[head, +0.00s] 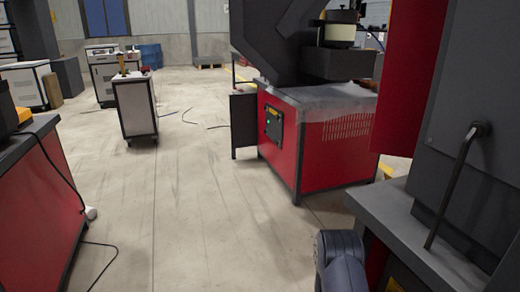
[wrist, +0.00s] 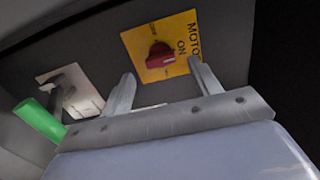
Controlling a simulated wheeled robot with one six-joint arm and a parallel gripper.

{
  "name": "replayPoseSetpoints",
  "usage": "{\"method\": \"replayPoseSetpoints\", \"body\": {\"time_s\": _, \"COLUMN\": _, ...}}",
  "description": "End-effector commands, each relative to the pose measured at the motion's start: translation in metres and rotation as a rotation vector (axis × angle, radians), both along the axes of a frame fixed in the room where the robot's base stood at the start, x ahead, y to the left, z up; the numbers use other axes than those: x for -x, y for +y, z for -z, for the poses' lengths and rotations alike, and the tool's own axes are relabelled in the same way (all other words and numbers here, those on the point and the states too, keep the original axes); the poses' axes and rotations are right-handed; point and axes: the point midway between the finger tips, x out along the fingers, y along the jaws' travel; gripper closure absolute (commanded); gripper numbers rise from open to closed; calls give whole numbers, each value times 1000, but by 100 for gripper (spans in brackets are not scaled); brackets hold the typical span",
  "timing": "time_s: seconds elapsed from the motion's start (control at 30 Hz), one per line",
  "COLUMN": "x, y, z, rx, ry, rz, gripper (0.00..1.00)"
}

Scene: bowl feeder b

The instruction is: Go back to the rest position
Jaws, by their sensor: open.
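My gripper (wrist: 162,90) shows in the wrist view with its two metal fingers apart and nothing between them. Beyond the fingertips is a red rotary knob (wrist: 158,57) on a yellow plate (wrist: 183,30) marked "MOTO" and "ON". The fingers point at the plate on either side of the knob. I cannot tell how far the fingertips are from the panel. In the head view my gripper is hidden; only a dark rounded part of my arm (head: 342,262) shows at the bottom.
A green cylinder (wrist: 40,119) and a pale plate (wrist: 75,92) are left of the fingers. The grey machine (head: 460,210) stands close on the right. A red-based machine (head: 325,155), a white cart (head: 135,105) and a red bench (head: 35,200) surround open floor (head: 185,210). Cables lie on it.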

Motion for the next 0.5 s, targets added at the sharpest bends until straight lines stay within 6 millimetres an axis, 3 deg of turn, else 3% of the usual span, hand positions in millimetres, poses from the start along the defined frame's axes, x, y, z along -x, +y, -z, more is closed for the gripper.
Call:
{"method": "replayPoseSetpoints", "body": {"time_s": 0.4, "x": 22, "y": 63, "z": -1, "rx": 1, "ry": 2, "rz": -4, "gripper": 41}}
{"method": "replayPoseSetpoints", "body": {"time_s": 0.5, "x": 18, "y": 47, "z": 1, "rx": 0, "ry": -2, "rz": 6, "gripper": 41}}
